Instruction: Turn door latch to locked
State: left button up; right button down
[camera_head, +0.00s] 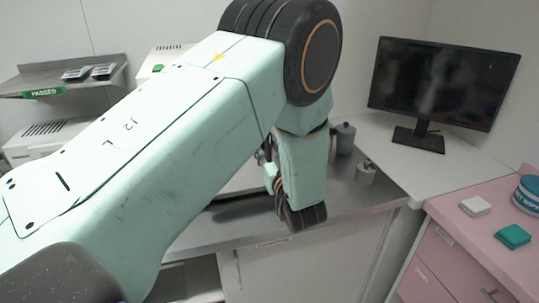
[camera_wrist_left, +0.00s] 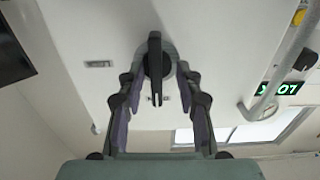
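In the left wrist view a black door latch (camera_wrist_left: 154,62) with a dark round base sits on a pale panel. Its lever runs up and down in the picture. My left gripper (camera_wrist_left: 160,78) is open, with one finger on each side of the latch and a visible gap on both sides. In the head view my left arm hides most of the left gripper, and the latch is not visible there. My right gripper is in neither view.
A grey counter (camera_head: 345,195) lies behind my left arm, with small grey canisters (camera_head: 345,138). A monitor (camera_head: 443,83) and pink drawers (camera_head: 440,255) stand at right. In the wrist view a grey pipe (camera_wrist_left: 283,72) and green-lit sign (camera_wrist_left: 290,88) are at right.

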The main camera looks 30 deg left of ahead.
pick_arm(q)
jog(key=shift+d+r, duration=0.4)
jog(key=shift+d, duration=0.15)
jog(key=shift+w+a+f, duration=0.15)
jog(key=shift+a+f, duration=0.1)
jog(key=shift+a, duration=0.2)
jog(key=shift+w+a+f, duration=0.15)
jog(key=shift+a+f, duration=0.05)
jog(key=shift+a, duration=0.2)
jog(key=shift+c, duration=0.9)
jog(key=shift+s+d+r, duration=0.2)
jog(key=shift+d+r, duration=0.05)
jog(key=shift+d, duration=0.25)
jog(key=shift+c, duration=2.3)
jog(key=shift+a, duration=0.15)
grip_shut()
